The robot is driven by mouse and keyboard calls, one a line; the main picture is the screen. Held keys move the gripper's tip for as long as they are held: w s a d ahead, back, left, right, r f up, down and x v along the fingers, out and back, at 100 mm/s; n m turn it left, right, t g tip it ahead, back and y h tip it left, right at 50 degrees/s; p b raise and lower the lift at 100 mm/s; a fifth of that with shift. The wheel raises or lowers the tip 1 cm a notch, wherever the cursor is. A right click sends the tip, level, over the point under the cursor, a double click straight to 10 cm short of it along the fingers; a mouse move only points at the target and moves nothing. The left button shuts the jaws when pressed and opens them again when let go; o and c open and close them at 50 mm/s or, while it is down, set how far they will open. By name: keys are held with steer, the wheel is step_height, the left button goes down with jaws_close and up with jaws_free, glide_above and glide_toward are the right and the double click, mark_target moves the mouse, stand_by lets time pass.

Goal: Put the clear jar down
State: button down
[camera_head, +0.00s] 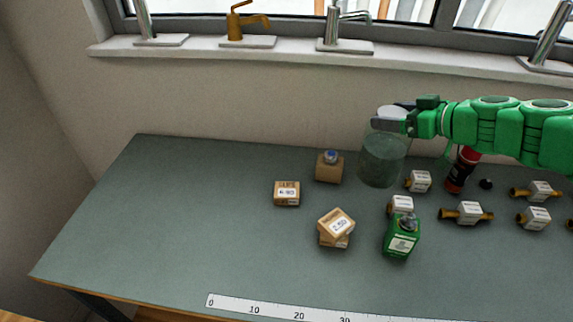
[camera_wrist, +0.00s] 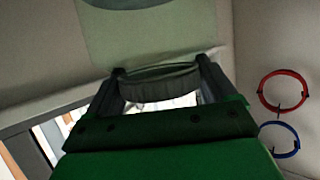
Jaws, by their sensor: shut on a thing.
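The clear jar (camera_head: 382,158) is a see-through cylinder with a pale lid, upright at the back of the workbench in the head view. My gripper (camera_head: 393,118) reaches in from the right and is shut on the jar's top, at the lid. In the wrist view, the dark ribbed rim of the lid (camera_wrist: 158,88) sits between the two fingers of my gripper (camera_wrist: 160,90). I cannot tell whether the jar's base touches the bench or hangs just above it.
The grey-green bench (camera_head: 170,220) is clear on its left. A cardboard box with a blue top (camera_head: 329,168) stands left of the jar. A white-labelled fitting (camera_head: 418,181), a red-black bottle (camera_head: 462,170) and a green bottle (camera_head: 401,236) are right and in front.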

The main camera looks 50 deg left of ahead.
steer(key=s+a+n+g, duration=0.4)
steer(key=s+a, duration=1.1)
steer(key=a, duration=0.1)
steer(key=w+a+f, duration=0.6)
steer(key=a+f, duration=0.3)
steer(key=a, duration=0.3)
steer(key=shift+w+h, duration=0.35)
steer(key=shift+h, duration=0.05)
steer(key=shift+w+a+f, duration=0.1)
steer(key=shift+f, duration=1.75)
jaws_free()
